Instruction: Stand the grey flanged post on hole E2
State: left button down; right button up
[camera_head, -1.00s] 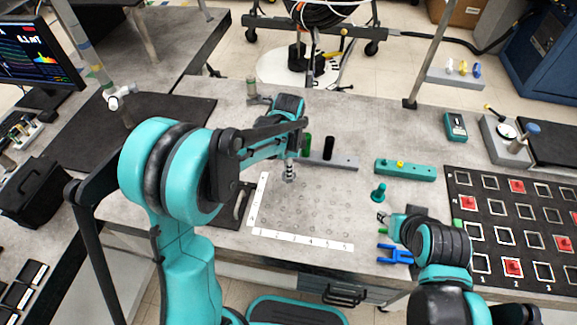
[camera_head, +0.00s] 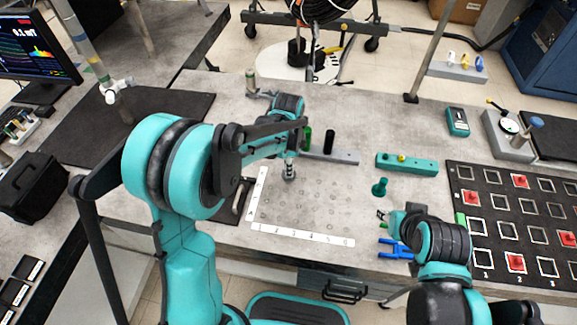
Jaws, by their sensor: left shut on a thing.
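The grey flanged post (camera_head: 289,171) is upright under my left gripper (camera_head: 291,154), which is shut on its upper part. Its flange is at or just above the far part of the grid of holes (camera_head: 300,204) in the table. I cannot tell whether it touches the surface. White strips (camera_head: 303,235) with numbers and letters run along the near and left sides of the grid. The post and gripper hide some holes, and E2 cannot be read out. My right gripper (camera_head: 384,216) is low at the right of the grid; its fingers are too small to read.
A teal flanged post (camera_head: 380,188) stands right of the grid. A grey rack (camera_head: 335,156) with a green and a black post (camera_head: 329,141) lies just behind. A teal block (camera_head: 407,163), a blue forked piece (camera_head: 396,249) and a black board with squares (camera_head: 492,209) are further right.

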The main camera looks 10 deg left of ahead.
pick_arm(q)
jog(key=shift+f+b, duration=0.3)
jog(key=shift+f, duration=0.15)
jog(key=c, duration=1.3)
grip_release()
notch_tip(320, 180, up, 12)
jog(key=shift+r, duration=0.1)
jog(key=s+a+n+t, duration=0.3)
jog(key=s+n, duration=0.4)
jog(key=s, duration=0.1)
jog(key=s+a+n+t, duration=0.4)
jog(key=s+n, duration=0.4)
jog(key=s, duration=0.1)
jog(key=shift+s, duration=0.3)
